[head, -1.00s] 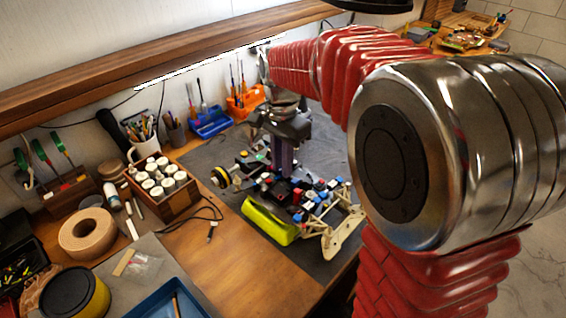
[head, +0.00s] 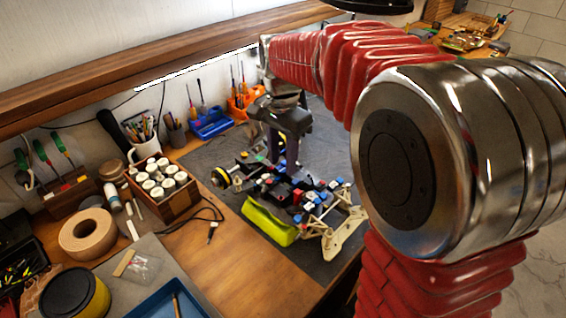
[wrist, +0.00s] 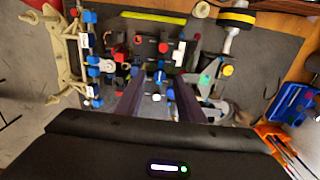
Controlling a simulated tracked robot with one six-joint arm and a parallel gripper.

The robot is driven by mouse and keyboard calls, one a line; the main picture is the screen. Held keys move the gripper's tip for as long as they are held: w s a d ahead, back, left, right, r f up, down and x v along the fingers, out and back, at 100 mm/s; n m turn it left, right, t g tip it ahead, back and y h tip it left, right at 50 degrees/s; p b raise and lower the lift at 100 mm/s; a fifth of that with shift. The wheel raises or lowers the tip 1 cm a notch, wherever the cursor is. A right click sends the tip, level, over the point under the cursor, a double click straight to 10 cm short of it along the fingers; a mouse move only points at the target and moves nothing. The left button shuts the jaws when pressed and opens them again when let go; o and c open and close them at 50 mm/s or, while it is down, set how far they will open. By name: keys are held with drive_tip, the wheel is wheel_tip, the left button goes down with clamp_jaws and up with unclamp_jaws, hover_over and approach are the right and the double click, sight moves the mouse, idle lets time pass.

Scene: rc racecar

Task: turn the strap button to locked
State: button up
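The RC racecar chassis (head: 300,192) sits on the dark mat, with red, blue, white and black parts on top. It also shows in the wrist view (wrist: 150,62). My gripper (head: 284,165) points down at the back side of the car. In the wrist view its two purple fingers (wrist: 158,88) stand apart, with nothing visible held between them. Small coloured caps lie near the fingers: a red one (wrist: 163,47), a green one (wrist: 205,79) and a yellow one (wrist: 228,70). I cannot tell which part is the strap button or how it is turned.
A yellow-green body panel (head: 270,222) lies along the car's front side. A wooden bottle rack (head: 180,205), blue bin (head: 210,125) and orange bin (head: 246,103) stand left and behind. A shelf (head: 150,65) runs above.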

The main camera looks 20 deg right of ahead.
sight(282, 170)
wheel_tip(282, 170, up, 12)
idle(0.5)
drive_tip(key=shift+f, duration=0.15)
